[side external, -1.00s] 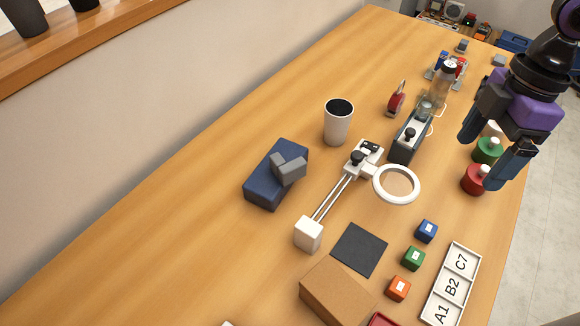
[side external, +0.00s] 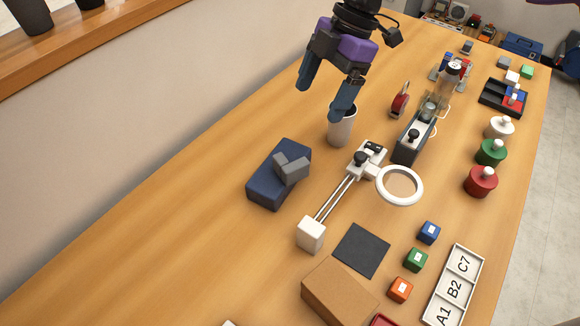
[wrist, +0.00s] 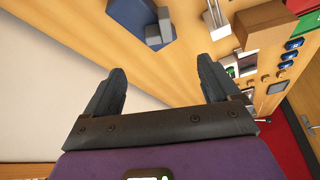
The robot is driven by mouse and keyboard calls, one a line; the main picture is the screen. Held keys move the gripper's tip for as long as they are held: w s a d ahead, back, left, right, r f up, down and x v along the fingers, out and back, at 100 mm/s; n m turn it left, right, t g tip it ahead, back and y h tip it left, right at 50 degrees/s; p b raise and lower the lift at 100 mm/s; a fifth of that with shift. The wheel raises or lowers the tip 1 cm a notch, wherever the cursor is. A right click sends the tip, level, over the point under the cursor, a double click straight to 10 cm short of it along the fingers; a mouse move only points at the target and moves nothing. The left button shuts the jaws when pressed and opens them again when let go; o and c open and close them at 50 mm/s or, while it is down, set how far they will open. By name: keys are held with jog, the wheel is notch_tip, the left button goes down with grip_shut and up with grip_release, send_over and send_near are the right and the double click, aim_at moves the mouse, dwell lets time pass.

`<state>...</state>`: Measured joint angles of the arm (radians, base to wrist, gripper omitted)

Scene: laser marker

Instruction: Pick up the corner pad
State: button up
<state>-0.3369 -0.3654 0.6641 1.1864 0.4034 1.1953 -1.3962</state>
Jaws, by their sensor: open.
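The corner pad looks to be the grey L-shaped piece (side external: 291,168) lying on a dark blue block (side external: 264,190) left of the table's middle. In the wrist view the grey piece (wrist: 160,30) and the blue block (wrist: 128,20) show at the top, beyond the fingers. My gripper (side external: 322,98) is open and empty, fingers pointing down, in the air above and beyond the blue block. The fingers (wrist: 161,76) are well apart in the wrist view.
A slide fixture with a white ring (side external: 400,202) stands right of the blue block. A dark square mat (side external: 361,250) and a cardboard box (side external: 338,292) lie nearer. Small coloured cubes and a labelled tray (side external: 453,288) are at right. Table left of the block is clear.

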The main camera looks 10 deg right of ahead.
aim_at(287, 161)
jog(key=x, duration=1.1)
jog(key=shift+a+f, duration=0.15)
jog(key=shift+f, duration=0.2)
jog(key=shift+a+x, duration=0.15)
jog(key=shift+x, duration=1.15)
jog(key=shift+a+x, duration=0.1)
jog(key=shift+x, duration=1.2)
jog(key=shift+w, duration=0.1)
jog(key=c, duration=1.1)
jog(key=shift+r, duration=0.2)
